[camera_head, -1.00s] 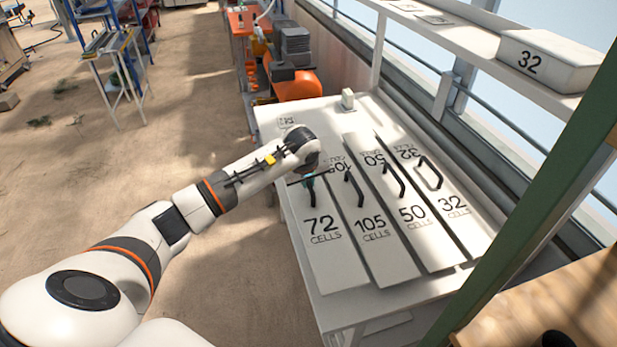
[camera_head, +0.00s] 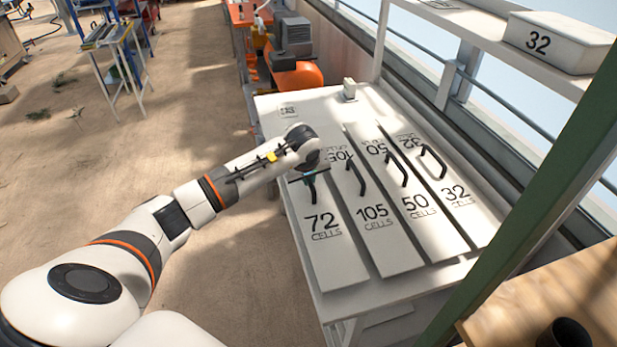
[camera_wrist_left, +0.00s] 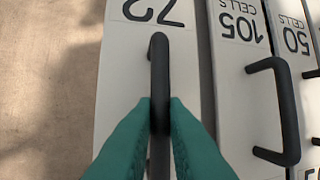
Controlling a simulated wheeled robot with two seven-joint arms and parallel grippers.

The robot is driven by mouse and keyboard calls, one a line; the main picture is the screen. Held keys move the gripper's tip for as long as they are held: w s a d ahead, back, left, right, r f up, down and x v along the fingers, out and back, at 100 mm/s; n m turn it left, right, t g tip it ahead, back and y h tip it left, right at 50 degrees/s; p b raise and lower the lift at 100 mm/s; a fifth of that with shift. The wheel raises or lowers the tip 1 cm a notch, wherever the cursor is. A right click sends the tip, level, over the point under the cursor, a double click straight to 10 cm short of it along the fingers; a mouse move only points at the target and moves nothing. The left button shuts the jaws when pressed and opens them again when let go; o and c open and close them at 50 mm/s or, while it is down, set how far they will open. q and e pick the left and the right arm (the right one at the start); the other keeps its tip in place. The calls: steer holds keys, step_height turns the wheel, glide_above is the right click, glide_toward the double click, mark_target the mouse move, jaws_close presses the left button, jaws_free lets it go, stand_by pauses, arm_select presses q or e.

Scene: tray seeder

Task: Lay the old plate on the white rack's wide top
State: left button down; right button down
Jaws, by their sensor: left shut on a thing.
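The 72-cell plate (camera_head: 335,262) is a long white panel with a black bar handle (camera_wrist_left: 158,60). It lies flat at the left of the row on the white table-like top (camera_head: 375,310). My left gripper (camera_head: 310,178) is over its middle. In the left wrist view the teal fingers of my left gripper (camera_wrist_left: 160,112) are shut on that handle. I cannot tell whether the plate is lifted at all. Which plate is the old one is not marked in the pictures. My right gripper is not in view.
The 105 plate (camera_head: 395,255), the 50 plate (camera_head: 428,238) and the 32 plate (camera_head: 468,215) lie alongside to the right, with upright handles. A small white block (camera_head: 349,89) stands at the back. A white shelf (camera_head: 490,50) holds a 32 box (camera_head: 560,42). A green post (camera_head: 540,210) crosses the right.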

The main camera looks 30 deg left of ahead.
arm_select(q)
steer(key=shift+f, duration=0.15)
steer(key=c, duration=1.4)
jaws_free()
steer(key=shift+o, duration=0.2)
steer(key=shift+f, duration=0.1)
steer(key=b+v, duration=0.2)
steer(key=v, duration=1)
steer(key=shift+d, duration=0.1)
